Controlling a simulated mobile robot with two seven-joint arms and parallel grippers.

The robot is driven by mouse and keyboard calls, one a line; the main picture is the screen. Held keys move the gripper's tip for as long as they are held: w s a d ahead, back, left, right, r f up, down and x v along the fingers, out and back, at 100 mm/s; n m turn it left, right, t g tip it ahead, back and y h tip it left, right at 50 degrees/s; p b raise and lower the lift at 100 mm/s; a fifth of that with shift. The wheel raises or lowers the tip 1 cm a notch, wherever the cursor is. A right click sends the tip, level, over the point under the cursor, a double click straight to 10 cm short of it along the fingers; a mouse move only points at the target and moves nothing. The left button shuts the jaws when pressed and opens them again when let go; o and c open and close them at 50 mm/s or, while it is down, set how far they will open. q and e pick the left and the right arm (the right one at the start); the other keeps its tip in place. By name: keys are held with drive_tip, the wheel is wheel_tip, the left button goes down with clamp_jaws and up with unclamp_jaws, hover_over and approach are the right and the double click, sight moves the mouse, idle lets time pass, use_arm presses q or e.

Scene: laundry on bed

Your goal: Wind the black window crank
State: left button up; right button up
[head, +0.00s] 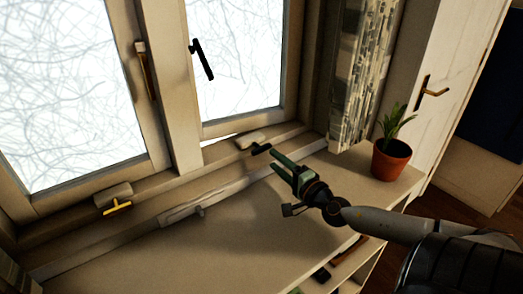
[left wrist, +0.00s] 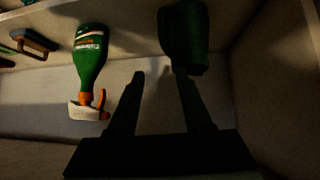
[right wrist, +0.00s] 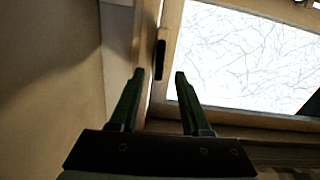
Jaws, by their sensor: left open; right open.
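The black window crank (head: 262,149) sits at the sill below the right-hand window, on a pale housing (head: 250,139). My right gripper (head: 279,163) is open, its fingertips just to the right of and below the crank in the head view. In the right wrist view a black bar (right wrist: 160,60), which looks like the crank handle, shows beyond and between the open fingertips (right wrist: 159,76); nothing is gripped. My left gripper (left wrist: 160,80) is open and empty in its wrist view, and out of the head view.
A yellow crank (head: 118,208) is under the left window. A black window handle (head: 201,60) is higher up. A potted plant (head: 391,158) stands right of my right gripper. A green spray bottle (left wrist: 89,58) and a dark green bottle (left wrist: 184,38) are near my left gripper.

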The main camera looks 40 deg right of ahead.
sight(263, 151)
drive_tip(key=shift+w+d, duration=0.2)
drive_tip(key=shift+w, duration=1.7)
drive_tip(key=shift+w+d, duration=0.15)
drive_tip(key=shift+w, duration=1.7)
clamp_jaws()
